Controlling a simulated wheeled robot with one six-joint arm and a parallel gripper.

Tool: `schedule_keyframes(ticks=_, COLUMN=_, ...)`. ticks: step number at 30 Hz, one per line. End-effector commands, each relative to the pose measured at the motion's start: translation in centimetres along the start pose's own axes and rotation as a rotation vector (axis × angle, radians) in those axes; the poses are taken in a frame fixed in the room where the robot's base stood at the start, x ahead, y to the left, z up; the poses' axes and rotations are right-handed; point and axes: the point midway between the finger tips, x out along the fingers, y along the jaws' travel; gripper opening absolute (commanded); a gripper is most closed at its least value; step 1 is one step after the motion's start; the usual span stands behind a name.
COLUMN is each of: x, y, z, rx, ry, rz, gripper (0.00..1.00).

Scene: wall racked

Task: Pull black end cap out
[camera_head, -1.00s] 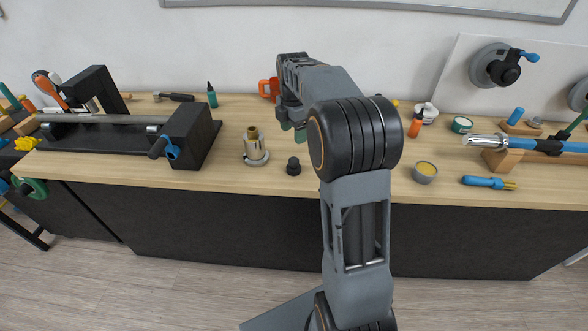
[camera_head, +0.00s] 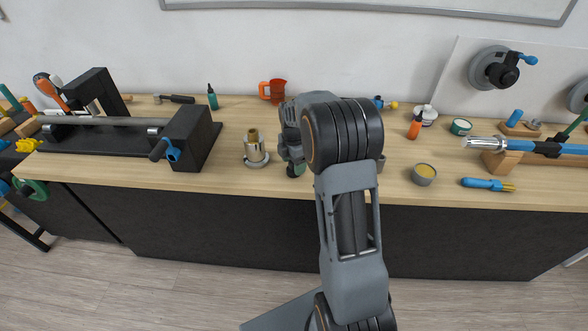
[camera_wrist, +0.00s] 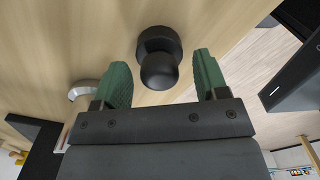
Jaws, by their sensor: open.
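A small black piece with a round knob, which looks like the black end cap (camera_wrist: 158,58), stands on the wooden bench top in the wrist view. In the head view my gripper hides most or all of it. My gripper (camera_wrist: 162,60) is open, with one green finger on each side of the knob in the wrist view. Gaps show between the knob and both fingers. I cannot tell how far above the knob the fingertips are. In the head view my gripper (camera_head: 293,167) points down just right of the metal cylinder.
A metal cylinder with a brass top (camera_head: 255,150) stands close on the left. A black clamp fixture (camera_head: 196,139) is farther left. An orange mug (camera_head: 273,90) is behind. A grey tin (camera_head: 424,174) and a blue-handled brush (camera_head: 487,184) lie right.

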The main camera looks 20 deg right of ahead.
Motion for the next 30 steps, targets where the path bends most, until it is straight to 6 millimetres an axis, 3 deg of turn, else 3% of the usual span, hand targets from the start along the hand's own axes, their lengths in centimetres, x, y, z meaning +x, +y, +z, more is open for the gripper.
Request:
schedule_keyframes(ticks=9, x=0.52, y=0.00, z=0.00, rx=0.000, ry=0.000, rz=0.001, gripper=0.67)
schedule_keyframes(ticks=26, x=0.49, y=0.00, z=0.00, rx=0.000, ry=0.000, rz=0.001, gripper=0.14)
schedule_keyframes(ticks=30, x=0.48, y=0.00, z=0.00, rx=0.000, ry=0.000, rz=0.001, gripper=0.14)
